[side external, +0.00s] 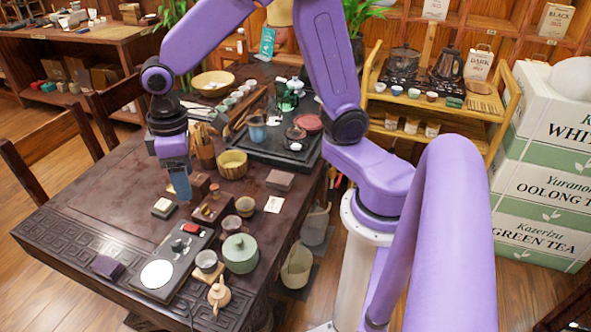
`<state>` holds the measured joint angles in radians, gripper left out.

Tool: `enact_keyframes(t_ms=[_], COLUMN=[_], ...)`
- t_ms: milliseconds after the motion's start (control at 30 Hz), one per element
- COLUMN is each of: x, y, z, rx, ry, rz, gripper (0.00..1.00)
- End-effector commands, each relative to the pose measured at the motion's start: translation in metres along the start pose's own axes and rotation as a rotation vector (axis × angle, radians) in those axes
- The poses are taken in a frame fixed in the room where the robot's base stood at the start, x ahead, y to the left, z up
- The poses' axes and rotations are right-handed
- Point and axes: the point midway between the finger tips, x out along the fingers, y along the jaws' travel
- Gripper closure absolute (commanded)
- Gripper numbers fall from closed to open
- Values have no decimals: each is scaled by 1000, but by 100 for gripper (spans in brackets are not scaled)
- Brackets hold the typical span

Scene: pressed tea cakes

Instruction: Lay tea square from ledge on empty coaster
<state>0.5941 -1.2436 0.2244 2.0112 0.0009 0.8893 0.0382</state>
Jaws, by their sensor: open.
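My gripper (180,186) points down over the dark table, left of the middle, with its blue-grey fingers low above the tabletop. From this side the fingers overlap, and nothing shows held between them. A small square block with a pale top (163,207) lies just left of and below the fingertips. A brown block (200,183) is just right of the fingers, and a small wooden stand (211,210) with little items on it is below that. A flat grey-brown square (280,180) and a pale square card (273,204) lie further right. I cannot tell which is the tea square, the ledge or the empty coaster.
A dark purple block (107,267) lies near left. A tea tray (270,140) fills the back right. The table's left part is clear.

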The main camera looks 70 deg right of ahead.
Motion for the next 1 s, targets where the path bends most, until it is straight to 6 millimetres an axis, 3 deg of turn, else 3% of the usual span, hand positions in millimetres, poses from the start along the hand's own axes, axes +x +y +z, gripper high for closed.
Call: enact_keyframes(t_ms=[200, 400, 500, 700, 1000], x=[-19, -23, -22, -20, -20], y=[-42, -59, -61, -62, -62], z=[85, 158, 183, 205, 205], rx=[-209, -376, -435, -487, -488], ry=[10, 13, 14, 13, 12], rz=[-5, -9, -10, -11, -11], gripper=[34, 34, 34, 34, 34])
